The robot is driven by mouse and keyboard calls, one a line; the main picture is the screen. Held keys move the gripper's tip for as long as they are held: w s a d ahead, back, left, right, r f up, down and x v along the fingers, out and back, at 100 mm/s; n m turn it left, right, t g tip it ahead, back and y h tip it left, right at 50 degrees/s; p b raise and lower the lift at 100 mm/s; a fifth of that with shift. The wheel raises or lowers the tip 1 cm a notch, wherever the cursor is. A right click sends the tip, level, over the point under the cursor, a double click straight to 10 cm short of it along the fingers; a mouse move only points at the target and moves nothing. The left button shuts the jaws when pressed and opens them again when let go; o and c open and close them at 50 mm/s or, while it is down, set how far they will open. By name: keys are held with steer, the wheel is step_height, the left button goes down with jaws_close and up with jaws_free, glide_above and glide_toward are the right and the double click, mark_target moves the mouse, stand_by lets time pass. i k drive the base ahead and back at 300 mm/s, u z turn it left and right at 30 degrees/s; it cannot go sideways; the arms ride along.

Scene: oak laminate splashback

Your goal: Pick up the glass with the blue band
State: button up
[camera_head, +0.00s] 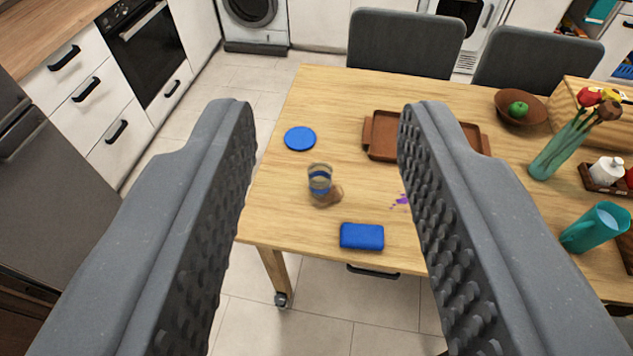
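The glass with the blue band (319,181) stands upright on the wooden table (285,215), near its left front part. It is clear with a blue band around it. A brown patch (330,197) lies at its base on the right. My gripper (325,110) is open, its two grey ridged fingers wide apart at the left and right of the picture. The glass shows between the fingers, well beyond them, and nothing is held.
A blue disc (300,139), a blue block (362,236) and a purple mark (401,201) surround the glass. A brown tray (382,150) is partly hidden by the right finger. A vase with flowers (560,150), teal jug (594,228) and bowl with green apple (508,111) stand right.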

mark_target(319, 173)
steer(key=u, duration=2.35)
steer(key=k, duration=0.75)
steer(key=z, duration=1.6)
steer(key=i, duration=0.95)
steer(key=u, duration=0.05)
